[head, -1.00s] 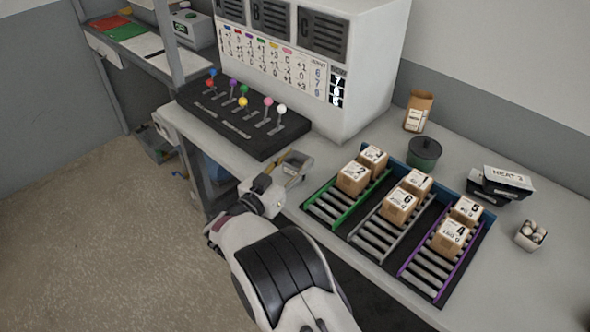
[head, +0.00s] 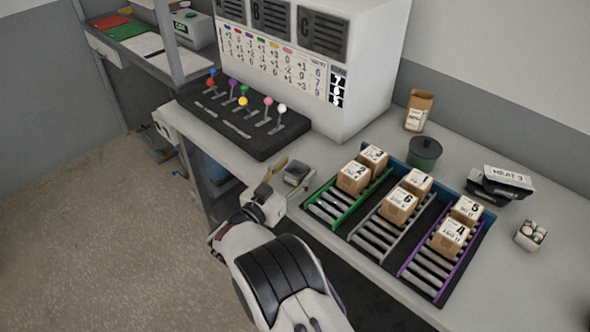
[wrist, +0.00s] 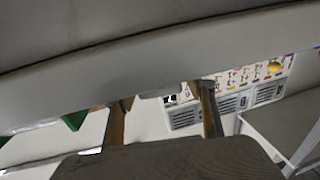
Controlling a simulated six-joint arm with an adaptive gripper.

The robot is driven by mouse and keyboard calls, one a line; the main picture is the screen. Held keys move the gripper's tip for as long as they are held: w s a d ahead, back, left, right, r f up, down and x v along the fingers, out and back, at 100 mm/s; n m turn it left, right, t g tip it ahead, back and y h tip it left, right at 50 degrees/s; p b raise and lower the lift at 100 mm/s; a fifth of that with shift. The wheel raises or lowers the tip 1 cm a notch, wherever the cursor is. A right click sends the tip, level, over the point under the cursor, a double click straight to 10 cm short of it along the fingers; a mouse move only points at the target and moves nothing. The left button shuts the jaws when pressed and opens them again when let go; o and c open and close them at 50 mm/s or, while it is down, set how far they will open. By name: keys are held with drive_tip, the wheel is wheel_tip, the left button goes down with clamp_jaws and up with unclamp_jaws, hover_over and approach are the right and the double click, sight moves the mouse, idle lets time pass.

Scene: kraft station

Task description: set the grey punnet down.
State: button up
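The small grey punnet (head: 298,172) is at the counter's left part in the head view, left of the green-railed lane. It appears to rest on the counter, though its underside is hidden. My gripper (head: 285,178) is just in front of it, with its tan fingers spread and one finger clear of the punnet's left side. In the wrist view my gripper (wrist: 162,105) shows two tan fingers apart, with a pale background visible between them.
Roller lanes (head: 345,205) with several numbered cartons lie to the right. A black lever panel (head: 245,120) stands behind on the left. A dark green pot (head: 424,155), black trays (head: 500,184) and a small box (head: 530,235) sit further right.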

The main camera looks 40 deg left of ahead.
sight(291, 177)
drive_tip(key=shift+s, duration=0.1)
idle(0.3)
drive_tip(key=shift+s+d+f, duration=0.1)
drive_tip(key=shift+s+d, duration=0.15)
drive_tip(key=shift+s, duration=1)
drive_tip(key=shift+s+d+r, duration=0.1)
drive_tip(key=shift+s+d, duration=0.15)
drive_tip(key=shift+s, duration=1)
drive_tip(key=shift+s+d+f, duration=0.1)
drive_tip(key=shift+s+d, duration=0.15)
drive_tip(key=shift+s, duration=1)
